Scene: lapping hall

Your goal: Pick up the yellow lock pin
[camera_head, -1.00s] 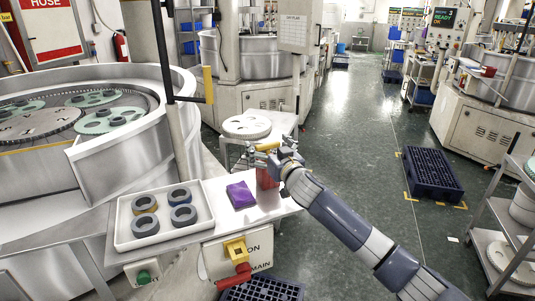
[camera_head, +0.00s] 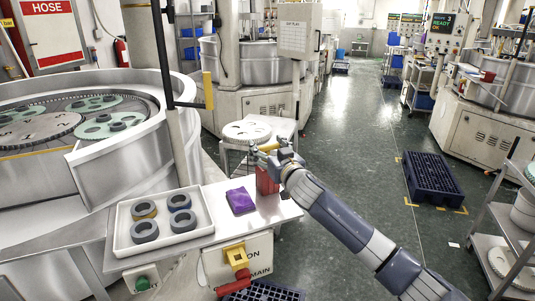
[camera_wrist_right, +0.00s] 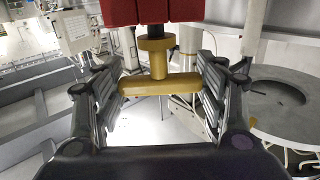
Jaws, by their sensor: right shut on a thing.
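The yellow lock pin (camera_wrist_right: 160,84) has a T shape in the right wrist view, with a crossbar handle and a stem rising to a round collar. Its stem and collar meet the underside of a red block (camera_wrist_right: 155,14) at the top of that picture; I cannot tell how far the pin sits in it. My right gripper (camera_wrist_right: 160,75) is shut on the crossbar, one finger at each end. In the head view my right gripper (camera_head: 269,150) is just above the red block (camera_head: 267,181), largely covering the yellow pin (camera_head: 268,147). My left gripper is not in view.
A purple cloth (camera_head: 240,201) lies on the metal shelf left of the red block. A white tray (camera_head: 122,240) holds several dark rings. A white stand (camera_head: 284,128) with a pale disc is behind the gripper. A blue crate (camera_head: 433,178) lies on the floor at right.

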